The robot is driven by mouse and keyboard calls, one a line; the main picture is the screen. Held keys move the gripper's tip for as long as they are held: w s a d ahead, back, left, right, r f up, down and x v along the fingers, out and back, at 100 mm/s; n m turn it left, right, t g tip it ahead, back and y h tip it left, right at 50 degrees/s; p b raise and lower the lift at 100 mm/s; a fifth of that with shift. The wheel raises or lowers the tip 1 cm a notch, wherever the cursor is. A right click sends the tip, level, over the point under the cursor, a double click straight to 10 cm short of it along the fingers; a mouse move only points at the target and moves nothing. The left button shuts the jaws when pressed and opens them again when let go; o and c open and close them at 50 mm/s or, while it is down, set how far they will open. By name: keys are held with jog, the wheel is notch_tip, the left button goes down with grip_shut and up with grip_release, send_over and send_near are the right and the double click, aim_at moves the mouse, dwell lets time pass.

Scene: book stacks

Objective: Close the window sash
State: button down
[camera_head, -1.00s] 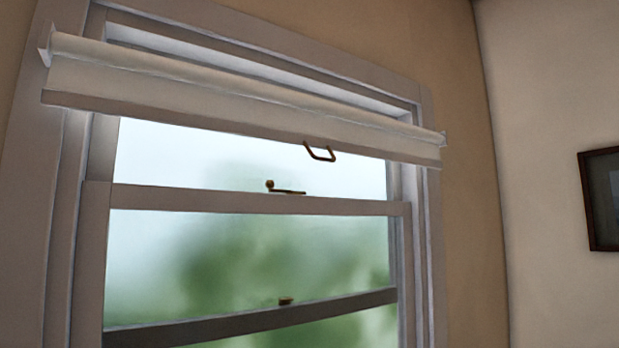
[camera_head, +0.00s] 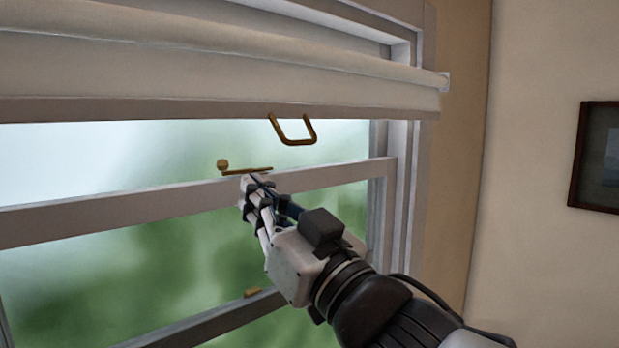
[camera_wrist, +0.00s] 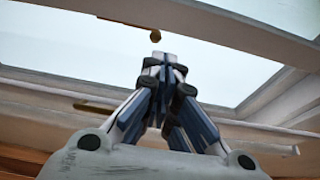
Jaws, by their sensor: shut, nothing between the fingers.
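The window sash (camera_head: 110,211) shows its pale top rail crossing the window in the head view, with green blurred glass below it. A brass latch (camera_head: 246,170) with a round knob sits on top of that rail. My gripper (camera_head: 250,180) is shut and empty, its tips at the rail just below the latch; whether they touch it I cannot tell. In the wrist view the shut fingers (camera_wrist: 163,62) point up towards a small brass knob (camera_wrist: 155,36). A darker lower rail (camera_head: 205,325) with a small brass piece (camera_head: 253,292) shows lower down.
A rolled pale blind (camera_head: 200,60) hangs across the window top, with a brass pull handle (camera_head: 293,131) below its edge, close above my gripper. The right window frame (camera_head: 401,200) stands beside my arm. A dark framed picture (camera_head: 597,155) hangs on the right wall.

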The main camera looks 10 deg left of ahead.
jog(key=p+x, duration=0.1)
jog(key=x, duration=0.7)
jog(key=shift+w+a+r, duration=0.15)
jog(key=shift+w, duration=0.1)
